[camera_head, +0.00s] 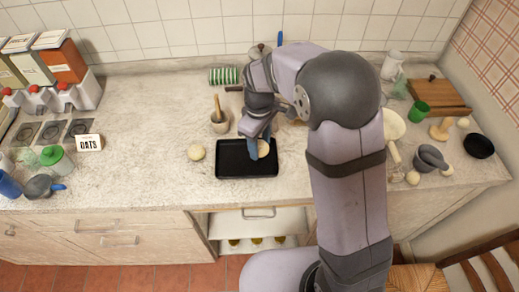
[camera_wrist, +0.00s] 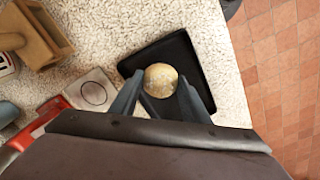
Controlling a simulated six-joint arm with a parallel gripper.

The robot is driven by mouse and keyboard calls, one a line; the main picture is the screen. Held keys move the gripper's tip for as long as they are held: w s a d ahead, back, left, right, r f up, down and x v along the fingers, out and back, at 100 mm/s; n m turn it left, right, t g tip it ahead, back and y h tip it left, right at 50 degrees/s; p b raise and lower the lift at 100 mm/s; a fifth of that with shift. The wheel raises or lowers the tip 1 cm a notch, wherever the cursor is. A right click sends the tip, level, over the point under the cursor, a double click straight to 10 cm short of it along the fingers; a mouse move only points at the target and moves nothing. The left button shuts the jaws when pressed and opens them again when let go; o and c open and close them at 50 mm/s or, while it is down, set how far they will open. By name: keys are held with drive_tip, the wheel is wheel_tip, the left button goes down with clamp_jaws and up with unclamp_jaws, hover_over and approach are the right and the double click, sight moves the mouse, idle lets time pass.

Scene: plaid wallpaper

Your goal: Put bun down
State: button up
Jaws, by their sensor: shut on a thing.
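My gripper (camera_head: 257,141) is shut on a round, light-brown bun (camera_head: 263,149). The bun is over the right part of a black rectangular tray (camera_head: 232,171) on the counter. In the wrist view, the bun (camera_wrist: 160,79) sits between the two blue-grey fingers, with the dark tray (camera_wrist: 178,50) behind it. I cannot tell whether the bun touches the tray. The fingers cover part of the bun's sides.
A second pale round bun (camera_head: 196,150) lies on the counter left of the tray. The counter's front edge is close to the tray.

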sight(260, 152)
drive_tip(key=shift+f+p, duration=0.5)
drive_tip(key=shift+f, duration=1.4)
drive_tip(key=shift+f, duration=0.15)
drive_tip(key=o, duration=1.2)
drive_tip(key=shift+c, duration=0.2)
drive_tip(key=r+b, duration=0.1)
drive_tip(key=r, duration=0.5)
drive_tip(key=r+b, duration=0.1)
drive_tip(key=r, duration=0.5)
drive_tip(key=shift+s+a+r, duration=0.1)
drive_tip(key=shift+s+r, duration=0.05)
drive_tip(key=shift+s, duration=0.05)
drive_tip(key=s+d+f+m, duration=0.4)
drive_tip(key=s+d+m, duration=0.1)
drive_tip(key=s, duration=0.4)
drive_tip(key=s+d+f+m, duration=0.3)
drive_tip(key=s+d+m, duration=0.2)
drive_tip(key=s, duration=0.4)
drive_tip(key=shift+s+d+f+m, duration=0.3)
drive_tip(key=shift+d+f, duration=0.1)
drive_tip(key=shift+d, duration=0.3)
